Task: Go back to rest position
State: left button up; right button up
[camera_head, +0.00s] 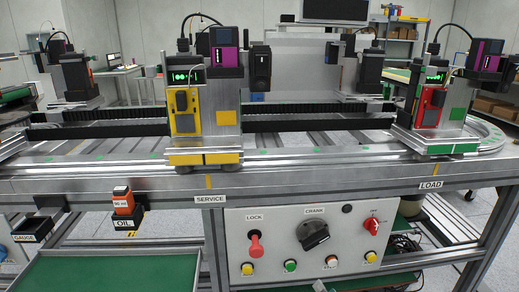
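Neither of my grippers shows in the head view, and no part of my arms can be made out. The task names no object. In front of me stands a metal profile frame (110,190) with a rail on top. A carriage with a yellow panel (186,108) stands above the SERVICE label (210,199). A second carriage with a red panel (431,107) stands above the LOAD label (430,185) at the right.
A control panel (290,220) with a red LOCK handle (256,245) and a black CRANK knob (313,235) hangs below the rail. An orange bottle (122,201) sits in the OIL holder. The black GAUGE holder (32,228) and green tray (120,275) are at the lower left.

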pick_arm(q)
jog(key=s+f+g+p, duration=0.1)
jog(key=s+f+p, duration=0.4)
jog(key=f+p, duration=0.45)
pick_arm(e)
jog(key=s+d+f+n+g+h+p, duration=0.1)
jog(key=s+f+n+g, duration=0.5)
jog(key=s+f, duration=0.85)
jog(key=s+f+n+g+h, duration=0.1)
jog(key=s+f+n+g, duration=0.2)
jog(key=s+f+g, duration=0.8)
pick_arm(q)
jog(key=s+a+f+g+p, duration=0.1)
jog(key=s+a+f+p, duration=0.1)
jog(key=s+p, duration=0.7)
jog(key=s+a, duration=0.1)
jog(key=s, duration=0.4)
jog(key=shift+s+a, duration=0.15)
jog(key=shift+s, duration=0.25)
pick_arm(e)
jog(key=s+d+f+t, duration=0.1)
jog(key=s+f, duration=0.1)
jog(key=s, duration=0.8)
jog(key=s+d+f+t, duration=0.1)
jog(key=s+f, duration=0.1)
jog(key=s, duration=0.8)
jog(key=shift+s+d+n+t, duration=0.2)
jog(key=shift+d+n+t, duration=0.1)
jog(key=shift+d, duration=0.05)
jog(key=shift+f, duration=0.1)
